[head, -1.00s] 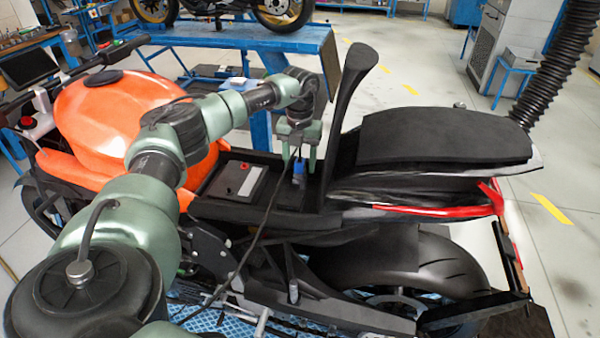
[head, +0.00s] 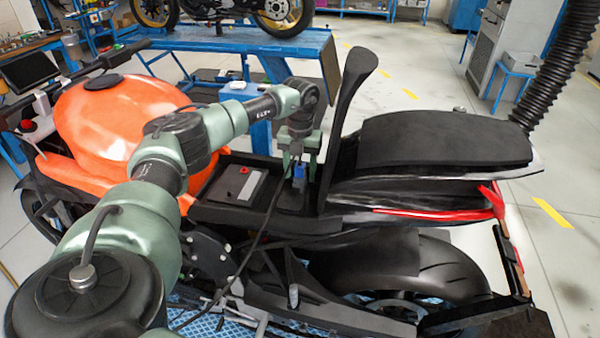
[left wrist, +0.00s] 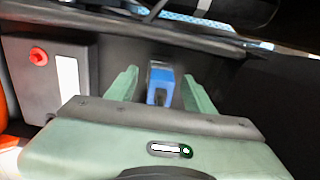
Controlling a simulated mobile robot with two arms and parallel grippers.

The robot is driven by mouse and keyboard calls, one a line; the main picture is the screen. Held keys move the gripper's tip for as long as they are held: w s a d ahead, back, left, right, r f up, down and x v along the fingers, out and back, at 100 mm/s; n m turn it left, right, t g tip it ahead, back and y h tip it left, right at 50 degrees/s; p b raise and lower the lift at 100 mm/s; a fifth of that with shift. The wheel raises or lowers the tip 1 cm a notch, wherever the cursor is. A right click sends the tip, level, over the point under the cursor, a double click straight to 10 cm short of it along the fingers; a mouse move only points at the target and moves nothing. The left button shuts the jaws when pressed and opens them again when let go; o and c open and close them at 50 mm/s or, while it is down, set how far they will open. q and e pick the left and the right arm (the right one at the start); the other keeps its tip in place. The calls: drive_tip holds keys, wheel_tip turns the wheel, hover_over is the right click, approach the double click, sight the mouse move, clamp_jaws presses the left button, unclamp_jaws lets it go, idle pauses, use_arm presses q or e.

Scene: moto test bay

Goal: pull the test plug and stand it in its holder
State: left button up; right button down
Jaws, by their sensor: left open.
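The test plug (head: 299,171) is a small blue block standing in the bay under the raised seat, with a dark cable running down from its area. It also shows in the left wrist view (left wrist: 161,94) as a blue block with a grey part. My left gripper (head: 299,162) points down over it, open. In the left wrist view its two green fingers (left wrist: 160,92) stand on either side of the plug, with a visible gap on each side. I cannot make out the plug's holder for certain. My right gripper is not in view.
A dark battery with a red terminal cap (head: 245,170) lies left of the plug. The upright black panel (head: 345,110) stands close on the right of my gripper. The orange tank (head: 120,125) and the seat (head: 445,138) flank the bay.

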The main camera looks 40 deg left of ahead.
sight(300, 165)
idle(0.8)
use_arm(q)
clamp_jaws()
drive_tip(key=shift+r+p, duration=0.2)
drive_tip(key=shift+p, duration=0.2)
idle(1.2)
drive_tip(key=shift+r+p, duration=2.45)
drive_tip(key=shift+r, duration=0.35)
drive_tip(key=shift+r+p, duration=2.1)
drive_tip(key=shift+r, duration=0.45)
